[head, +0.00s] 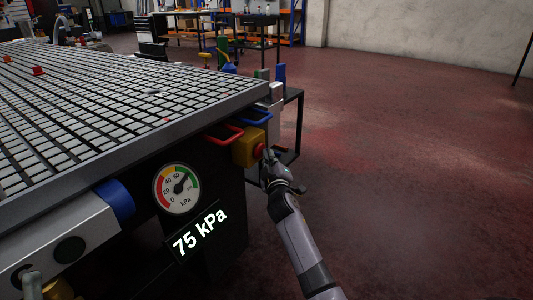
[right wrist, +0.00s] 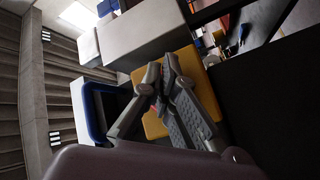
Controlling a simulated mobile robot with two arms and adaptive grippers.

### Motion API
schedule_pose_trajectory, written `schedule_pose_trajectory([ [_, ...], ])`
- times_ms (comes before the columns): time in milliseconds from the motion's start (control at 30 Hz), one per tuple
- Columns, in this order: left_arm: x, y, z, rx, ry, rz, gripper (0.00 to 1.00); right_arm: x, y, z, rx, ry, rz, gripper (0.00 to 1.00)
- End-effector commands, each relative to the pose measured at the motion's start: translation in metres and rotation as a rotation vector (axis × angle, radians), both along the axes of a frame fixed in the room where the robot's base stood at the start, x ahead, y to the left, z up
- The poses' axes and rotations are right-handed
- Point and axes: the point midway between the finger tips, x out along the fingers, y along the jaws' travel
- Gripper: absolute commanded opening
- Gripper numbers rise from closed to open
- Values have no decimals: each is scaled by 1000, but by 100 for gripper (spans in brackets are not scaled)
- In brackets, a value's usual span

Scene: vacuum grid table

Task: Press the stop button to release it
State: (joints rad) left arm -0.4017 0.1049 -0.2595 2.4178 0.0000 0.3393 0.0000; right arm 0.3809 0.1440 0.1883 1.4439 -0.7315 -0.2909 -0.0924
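The stop button (head: 259,150) is a red knob on the side of a yellow box (head: 243,149) under the table's right corner. My right gripper (head: 267,156) is right at the button in the head view and hides part of it; whether they touch I cannot tell. In the right wrist view the two fingers (right wrist: 164,76) come together at their tips in front of the yellow box (right wrist: 183,62), with nothing seen between the tips. The button is almost wholly hidden there.
The grid table (head: 130,85) fills the left. A red handle (head: 226,135) and a blue handle (head: 258,117) are beside the yellow box. A gauge (head: 178,188) sits above a "75 kPa" display (head: 200,231). The floor at right is clear.

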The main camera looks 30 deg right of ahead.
Motion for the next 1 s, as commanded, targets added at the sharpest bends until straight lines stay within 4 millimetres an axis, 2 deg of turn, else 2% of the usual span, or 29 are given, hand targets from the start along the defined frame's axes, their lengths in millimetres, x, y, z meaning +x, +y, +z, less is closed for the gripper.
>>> schedule_pose_trajectory([
  [33,0,0,0,1,2,1,40,5,12,5,-2,-12,24,0],
  [67,1,0,0,1,4,1,40,4,11,5,-2,-12,24,0],
  [500,28,-2,-34,69,242,15,40,-13,4,3,-2,-8,23,0],
  [1000,47,0,-82,144,512,31,40,-34,-9,2,-4,-4,14,0],
])
